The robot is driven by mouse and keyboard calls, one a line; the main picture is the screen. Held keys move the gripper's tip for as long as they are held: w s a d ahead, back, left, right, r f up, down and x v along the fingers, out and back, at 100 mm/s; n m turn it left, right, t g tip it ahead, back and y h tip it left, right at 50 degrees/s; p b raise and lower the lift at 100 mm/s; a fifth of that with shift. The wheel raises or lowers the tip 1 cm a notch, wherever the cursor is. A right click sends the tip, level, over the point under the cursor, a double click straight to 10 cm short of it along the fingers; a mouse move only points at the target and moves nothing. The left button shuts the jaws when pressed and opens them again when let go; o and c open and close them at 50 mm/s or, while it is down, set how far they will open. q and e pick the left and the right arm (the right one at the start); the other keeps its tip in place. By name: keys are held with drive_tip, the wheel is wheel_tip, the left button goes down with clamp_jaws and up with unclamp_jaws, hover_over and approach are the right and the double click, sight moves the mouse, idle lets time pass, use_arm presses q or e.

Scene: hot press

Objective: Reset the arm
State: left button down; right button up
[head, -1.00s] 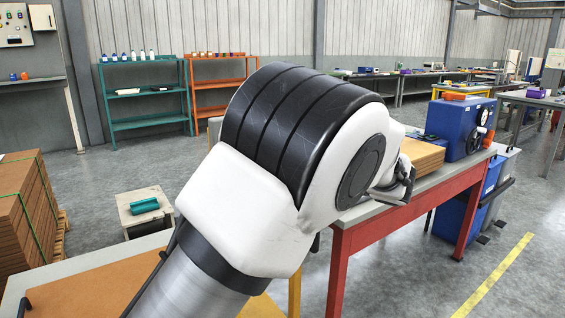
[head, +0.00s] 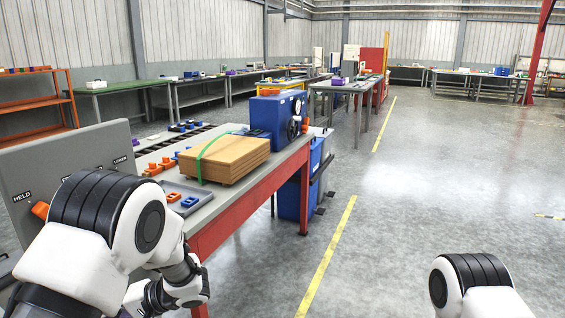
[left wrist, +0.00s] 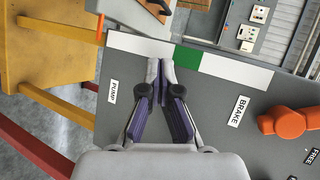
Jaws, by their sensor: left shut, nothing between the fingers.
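My left arm (head: 110,225) reaches in at the lower left of the head view, bent, beside the grey control panel and the red-framed bench. Its gripper fingers are mostly hidden there. In the left wrist view my left gripper (left wrist: 160,70) is shut and empty, its tips over a white and green strip (left wrist: 187,57) on a grey panel (left wrist: 215,100). The panel carries PUMP and BRAKE labels and an orange knob (left wrist: 287,121), to the right of the fingers and apart from them. Part of my right arm (head: 470,285) shows at the lower right; its gripper is out of view.
On the bench (head: 240,195) are a stack of brown boards (head: 225,160) with a green strap, a grey tray (head: 195,195) and orange pieces. A blue machine (head: 272,118) stands behind. The floor on the right (head: 430,190) is clear.

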use_arm(q)
drive_tip(key=s+f+m+g+h, duration=0.1)
drive_tip(key=s+f+g+h, duration=0.2)
drive_tip(key=s+f, duration=0.9)
drive_tip(key=s+d+f+n+g+h, duration=0.1)
drive_tip(key=s+d+f+h, duration=0.55)
drive_tip(key=s, duration=0.55)
drive_tip(key=s+d+f+n+g+h, duration=0.1)
drive_tip(key=s+d+f+h, duration=0.45)
drive_tip(key=s+f, duration=0.4)
drive_tip(key=w+m+t+y, duration=0.1)
drive_tip(key=w+m+t, duration=0.1)
drive_tip(key=w+t, duration=0.35)
wheel_tip(320, 180, up, 16)
drive_tip(key=p, duration=1.5)
drive_tip(key=shift+s+d+t, duration=0.15)
drive_tip(key=shift+d+t, duration=0.05)
drive_tip(key=shift+t, duration=0.15)
drive_tip(key=shift+f, duration=0.15)
